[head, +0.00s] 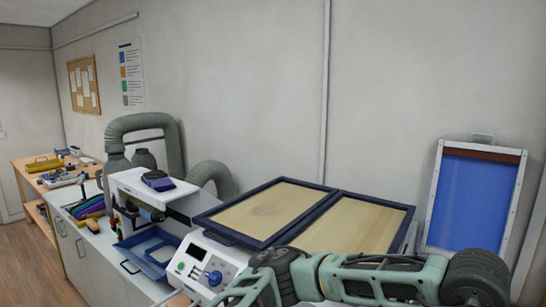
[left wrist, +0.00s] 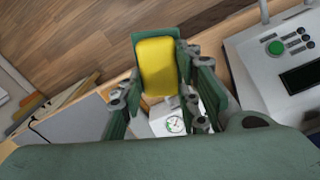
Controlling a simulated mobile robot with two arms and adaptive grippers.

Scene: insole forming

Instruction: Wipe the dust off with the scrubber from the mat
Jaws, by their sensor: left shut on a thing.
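My left gripper (left wrist: 160,75) is shut on a yellow scrubber (left wrist: 158,68), which sits between its green fingers in the left wrist view. In the head view, a grey-green arm of mine crosses the lower right; the fingertips and scrubber cannot be made out there. A flat, two-panel beige surface in a dark blue frame (head: 284,248), apparently the mat, lies on the bench beyond that arm. A faint pale patch (head: 265,210), which looks like dust, is on its left panel. The arm hides the near right edge. My right gripper is not seen.
A white control box (head: 205,268) with a blue knob stands left of the frame, beside a blue tray (head: 150,248). A blue panel in a white frame (head: 470,200) leans on the wall at right. Grey hoses (head: 145,122) rise behind the bench.

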